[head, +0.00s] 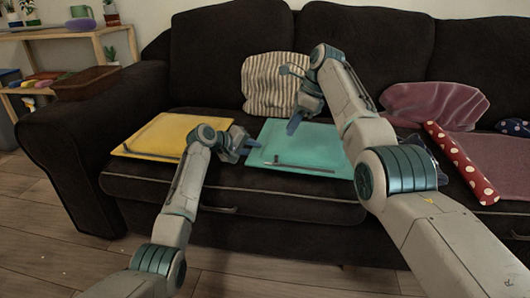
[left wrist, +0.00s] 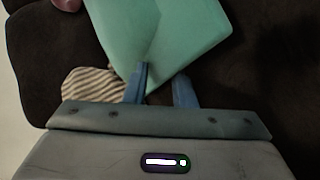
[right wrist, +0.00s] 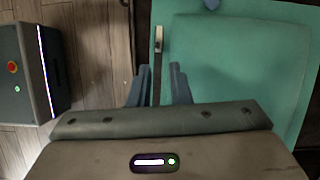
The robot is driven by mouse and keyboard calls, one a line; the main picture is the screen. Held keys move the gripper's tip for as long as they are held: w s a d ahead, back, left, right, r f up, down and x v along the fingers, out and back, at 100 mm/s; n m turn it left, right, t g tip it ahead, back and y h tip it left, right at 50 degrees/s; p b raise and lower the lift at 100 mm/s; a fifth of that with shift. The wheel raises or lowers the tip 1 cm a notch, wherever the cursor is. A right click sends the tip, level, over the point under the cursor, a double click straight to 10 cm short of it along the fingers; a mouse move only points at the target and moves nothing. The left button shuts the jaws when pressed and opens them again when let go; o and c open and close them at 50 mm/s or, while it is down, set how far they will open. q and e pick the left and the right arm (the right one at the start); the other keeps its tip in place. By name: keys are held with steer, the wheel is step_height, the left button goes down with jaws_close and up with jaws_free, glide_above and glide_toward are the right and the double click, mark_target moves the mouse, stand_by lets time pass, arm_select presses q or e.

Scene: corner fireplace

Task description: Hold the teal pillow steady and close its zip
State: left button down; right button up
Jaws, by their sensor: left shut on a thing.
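The teal pillow (head: 310,146) lies flat on the sofa seat, with a dark zip line (head: 310,169) along its front edge. My left gripper (head: 245,147) is shut on the pillow's left edge; the left wrist view shows a teal corner (left wrist: 150,50) at its fingers. My right gripper (head: 294,123) is above the pillow. In the right wrist view its fingers (right wrist: 160,85) are apart, with the zip line running between them. The grey zip slider (right wrist: 158,40) sits beyond the fingertips, towards the pillow's left end. Whether the fingers touch the zip cannot be told.
A yellow pillow (head: 160,138) lies left of the teal one. A striped pillow (head: 270,84) leans on the sofa back. A mauve pillow (head: 432,105) and a red dotted roll (head: 462,162) lie to the right. The sofa arm (head: 90,125) bounds the left.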

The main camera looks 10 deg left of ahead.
mark_target(278, 156)
steer(key=shift+s+d+f+m+t+y, duration=0.5)
steer(key=shift+s+d+f+m+y, duration=0.4)
steer(key=shift+d+y, duration=1.4)
steer(key=x, duration=1.1)
steer(key=shift+w+a+f, duration=0.15)
steer(key=shift+w+f, duration=0.05)
steer(key=shift+f, duration=0.25)
jaws_close()
